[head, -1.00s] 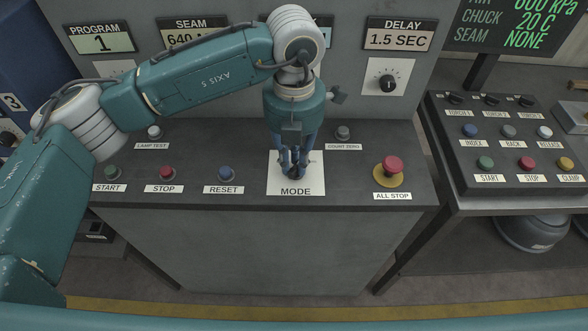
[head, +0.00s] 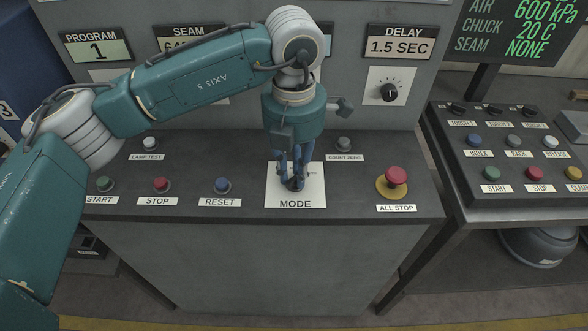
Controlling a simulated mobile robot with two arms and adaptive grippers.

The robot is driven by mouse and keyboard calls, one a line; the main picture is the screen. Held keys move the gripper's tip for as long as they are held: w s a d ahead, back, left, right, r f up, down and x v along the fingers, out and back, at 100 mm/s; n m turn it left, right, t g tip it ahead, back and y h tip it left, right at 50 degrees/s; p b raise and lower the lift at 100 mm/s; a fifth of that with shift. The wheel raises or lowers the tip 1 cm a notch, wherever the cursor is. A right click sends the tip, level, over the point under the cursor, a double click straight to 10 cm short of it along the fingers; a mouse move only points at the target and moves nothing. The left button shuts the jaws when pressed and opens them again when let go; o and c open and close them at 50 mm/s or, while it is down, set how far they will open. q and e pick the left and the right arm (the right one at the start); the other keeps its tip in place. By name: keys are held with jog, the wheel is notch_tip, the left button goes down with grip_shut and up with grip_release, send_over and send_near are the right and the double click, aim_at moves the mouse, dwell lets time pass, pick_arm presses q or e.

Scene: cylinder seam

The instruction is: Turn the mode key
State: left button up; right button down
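The mode key (head: 295,185) is a small dark knob on a white plate labelled MODE (head: 313,195), at the front middle of the console in the head view. My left gripper (head: 294,180) points straight down over the plate. Its blue fingers are at the key, one on either side, and appear closed on it. The fingers hide much of the key, so I cannot read its setting clearly. My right gripper is not in view.
A red ALL STOP button (head: 395,176) stands right of the plate. A blue RESET button (head: 222,185) and a red STOP button (head: 161,184) are to the left. The COUNT ZERO button (head: 344,144) is close behind the gripper. A second button panel (head: 470,183) stands at the right.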

pick_arm(q)
jog(key=shift+o, duration=1.4)
jog(key=shift+r, duration=0.15)
notch_tip(320, 180, up, 12)
